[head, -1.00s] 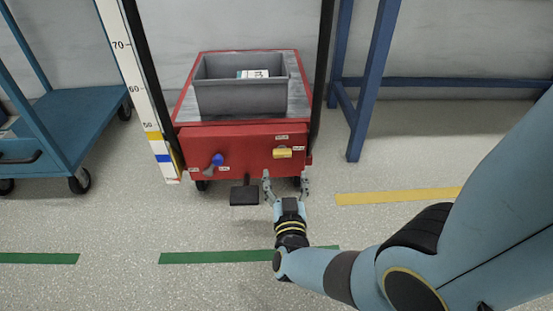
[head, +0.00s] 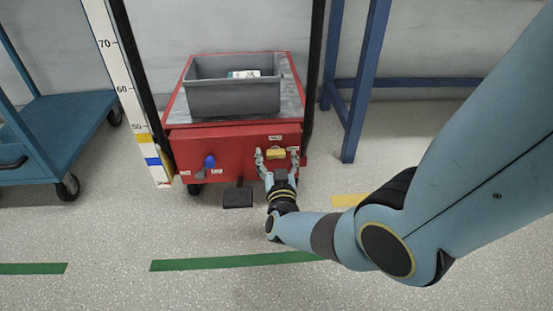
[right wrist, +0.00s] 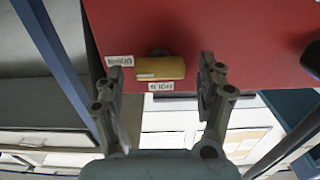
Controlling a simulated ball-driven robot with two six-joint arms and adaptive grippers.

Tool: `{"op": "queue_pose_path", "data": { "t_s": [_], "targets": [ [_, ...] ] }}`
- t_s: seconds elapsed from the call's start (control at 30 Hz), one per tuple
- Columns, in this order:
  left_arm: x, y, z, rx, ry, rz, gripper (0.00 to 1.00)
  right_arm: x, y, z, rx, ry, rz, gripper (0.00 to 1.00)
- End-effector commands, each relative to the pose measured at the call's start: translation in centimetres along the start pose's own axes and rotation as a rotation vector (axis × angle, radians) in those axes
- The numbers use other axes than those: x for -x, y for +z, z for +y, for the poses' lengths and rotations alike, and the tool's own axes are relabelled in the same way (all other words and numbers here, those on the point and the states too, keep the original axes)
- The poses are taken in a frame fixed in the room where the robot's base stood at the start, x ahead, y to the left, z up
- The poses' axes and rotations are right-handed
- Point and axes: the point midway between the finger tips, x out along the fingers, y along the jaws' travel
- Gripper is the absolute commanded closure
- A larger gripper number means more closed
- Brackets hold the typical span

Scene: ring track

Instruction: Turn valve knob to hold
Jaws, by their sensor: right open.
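The yellow valve knob (head: 276,153) is on the right part of the cart's red front panel (head: 235,158). It lies level as a short bar and also shows in the right wrist view (right wrist: 160,68). One small white label (head: 275,138) sits above it and another (head: 293,148) to its right; the print is too small to read surely. My right gripper (head: 276,157) is open and empty, its fingers on either side of the knob. In the right wrist view its fingertips (right wrist: 160,74) stand apart from the knob, with gaps on both sides. My left gripper is out of view.
A blue-tipped lever (head: 210,162) sticks out left of the knob, and a black pedal (head: 238,198) is below. A grey bin (head: 232,97) stands on the red cart. A blue trolley (head: 60,125) is at left, a blue frame (head: 362,80) at right.

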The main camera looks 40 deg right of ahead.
Motion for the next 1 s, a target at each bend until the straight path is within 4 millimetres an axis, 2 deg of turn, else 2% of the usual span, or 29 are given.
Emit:
{"op": "queue_pose_path", "data": {
  "t_s": [0.17, 0.6, 1.0],
  "targets": [
    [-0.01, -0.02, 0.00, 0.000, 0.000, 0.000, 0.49, -0.01, -0.03, 0.00, 0.000, 0.000, 0.000, 0.27],
    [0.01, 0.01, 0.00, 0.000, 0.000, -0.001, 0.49, 0.03, 0.00, 0.00, 0.001, 0.000, 0.000, 0.83],
    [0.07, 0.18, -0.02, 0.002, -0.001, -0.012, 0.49, 0.03, -0.01, -0.05, 0.083, 0.000, 0.000, 0.83]
  ]
}}
